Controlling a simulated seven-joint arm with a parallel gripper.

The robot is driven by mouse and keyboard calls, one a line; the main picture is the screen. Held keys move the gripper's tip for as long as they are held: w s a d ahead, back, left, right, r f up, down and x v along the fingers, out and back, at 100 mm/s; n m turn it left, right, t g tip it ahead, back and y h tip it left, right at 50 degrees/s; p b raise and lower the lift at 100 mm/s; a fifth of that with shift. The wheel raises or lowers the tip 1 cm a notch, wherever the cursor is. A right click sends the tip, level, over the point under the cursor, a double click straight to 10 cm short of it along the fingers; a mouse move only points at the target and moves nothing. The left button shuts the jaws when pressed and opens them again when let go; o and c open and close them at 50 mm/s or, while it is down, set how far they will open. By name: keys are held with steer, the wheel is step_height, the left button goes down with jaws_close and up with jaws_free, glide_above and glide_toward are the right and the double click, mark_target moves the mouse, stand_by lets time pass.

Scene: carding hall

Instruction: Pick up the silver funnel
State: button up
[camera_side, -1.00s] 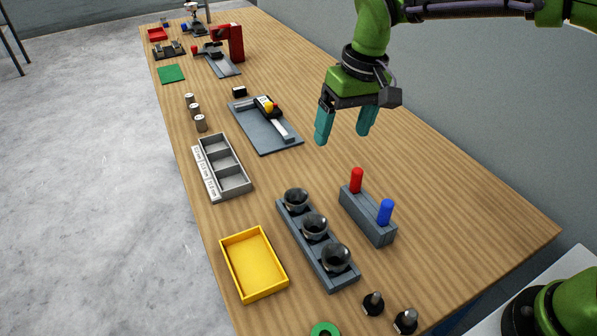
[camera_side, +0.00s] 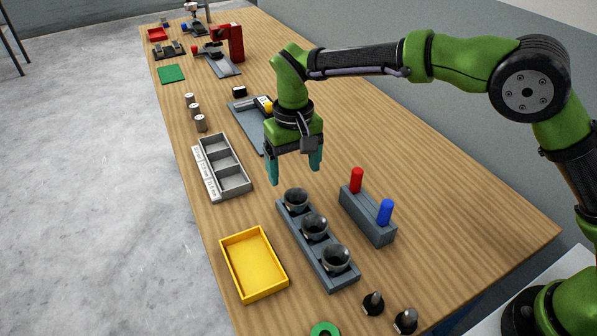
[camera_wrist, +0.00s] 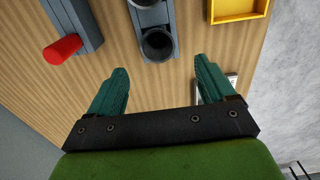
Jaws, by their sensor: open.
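Three shiny dark-silver funnels sit in a row in a long grey rack (camera_side: 316,254). The far funnel (camera_side: 296,199) is nearest my gripper, followed by the middle funnel (camera_side: 315,227) and the near funnel (camera_side: 336,257). My gripper (camera_side: 295,172) is open and empty, pointing down above the table by the far end of the rack. In the wrist view, a funnel (camera_wrist: 157,46) shows ahead of and between the spread green fingers, not touching either. The frames do not show which funnel is meant.
A grey block with a red peg (camera_side: 357,180) and a blue peg (camera_side: 386,211) stands right of the rack. A yellow tray (camera_side: 253,264) and a grey compartment tray (camera_side: 225,167) lie left. Two dark cones (camera_side: 374,303) stand in front. Bare table lies to the right.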

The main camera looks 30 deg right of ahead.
mark_target(296, 192)
steer(key=f, duration=0.7)
steer(key=shift+s+d+f, duration=0.1)
steer(key=shift+d+f, duration=0.1)
steer(key=shift+f, duration=0.1)
steer(key=shift+r, duration=0.1)
steer(key=c, duration=1.3)
steer(key=shift+r, duration=6.25)
